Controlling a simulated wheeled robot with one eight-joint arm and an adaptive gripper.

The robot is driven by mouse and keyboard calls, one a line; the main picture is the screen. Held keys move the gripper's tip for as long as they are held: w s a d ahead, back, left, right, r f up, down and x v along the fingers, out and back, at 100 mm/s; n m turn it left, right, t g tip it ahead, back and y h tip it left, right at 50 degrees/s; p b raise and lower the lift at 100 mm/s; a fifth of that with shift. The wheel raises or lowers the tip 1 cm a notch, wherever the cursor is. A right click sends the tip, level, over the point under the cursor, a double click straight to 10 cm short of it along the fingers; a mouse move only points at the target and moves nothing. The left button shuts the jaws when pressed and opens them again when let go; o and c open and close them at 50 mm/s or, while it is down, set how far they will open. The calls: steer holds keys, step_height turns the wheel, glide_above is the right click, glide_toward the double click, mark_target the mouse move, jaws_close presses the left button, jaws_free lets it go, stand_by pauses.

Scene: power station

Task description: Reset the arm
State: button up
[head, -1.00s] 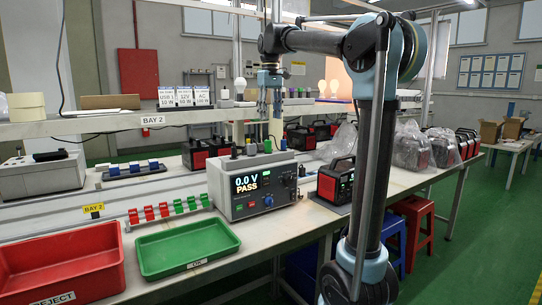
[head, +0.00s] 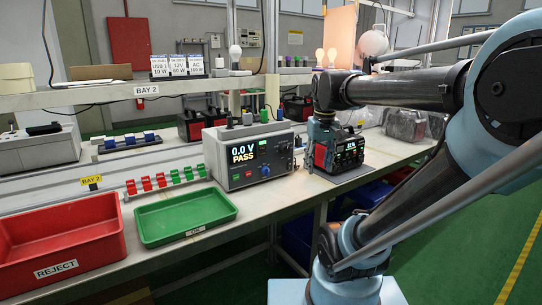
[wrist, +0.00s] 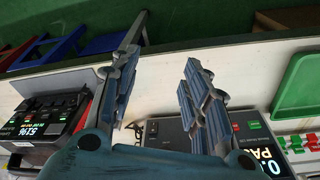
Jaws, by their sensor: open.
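My gripper (wrist: 160,88) is open and empty in the wrist view, its two blue-grey fingers apart over the bench edge. In the head view the arm's end hangs at the left side of the black and red power station (head: 348,152), but the fingers are hard to make out there. The power station stands on the bench with its display lit; it also shows at the left of the wrist view (wrist: 42,125), reading 51%. The grey tester (head: 247,155) stands left of it, showing 0.0 V and PASS.
A red REJECT tray (head: 62,247) and a green OK tray (head: 183,215) sit at the bench's front left. A shelf (head: 105,94) with load boxes and bulbs runs above. Other power stations, some bagged (head: 404,124), stand farther back. Green floor is open at right.

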steer(key=s+d+f+m, duration=0.1)
steer(key=s+f, duration=0.4)
steer(key=f, duration=0.3)
steer(key=s+d+f+m, duration=0.1)
steer(key=s+d+f, duration=0.1)
steer(key=s+f, duration=0.3)
step_height(320, 180, down, 3)
steer(key=shift+d+t, duration=0.3)
steer(key=shift+s, duration=0.1)
steer(key=shift+w+f, duration=0.2)
steer(key=shift+w, duration=0.25)
